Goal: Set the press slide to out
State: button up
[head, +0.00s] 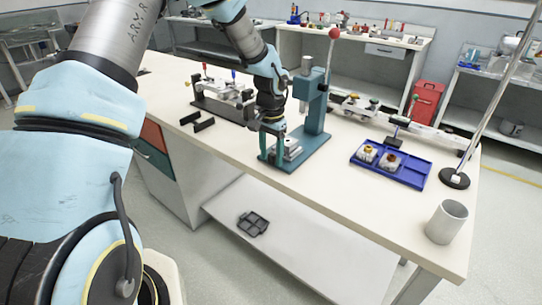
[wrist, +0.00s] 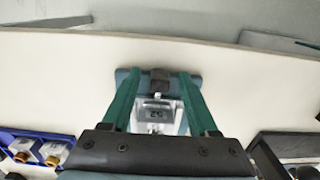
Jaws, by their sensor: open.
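The teal arbor press (head: 316,120) stands on the bench, with a red-ball lever at its top. Its silver slide (head: 290,150) lies low on the press base, partly hidden by my gripper. In the wrist view the slide (wrist: 156,114) carries a plate that seems to read 52, with a dark knob (wrist: 159,77) at its far end. My gripper (head: 271,150) is open and pointed down at the front of the press base. In the wrist view its teal fingers (wrist: 157,84) stand on either side of the slide and knob. I cannot tell whether they touch.
A blue tray (head: 413,178) with small white-bodied parts sits to the right. A grey cup (head: 446,222) and a stand with a round black base (head: 454,179) are near the right end. A metal fixture (head: 224,98) stands behind on the left. The front bench strip is clear.

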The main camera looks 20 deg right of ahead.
notch_tip(320, 180, up, 10)
jog(key=b, duration=0.1)
jog(key=shift+r+b, duration=0.2)
jog(key=shift+b, duration=0.2)
jog(key=s+a+r+n, duration=0.1)
jog(key=a+n, duration=0.5)
jog(key=a, duration=1.4)
jog(key=s+a+n+t, duration=0.1)
jog(key=s+a+n, duration=0.4)
jog(key=a, duration=0.8)
jog(key=s, duration=0.3)
jog(key=shift+f+t, duration=0.15)
jog(key=shift+t, duration=0.15)
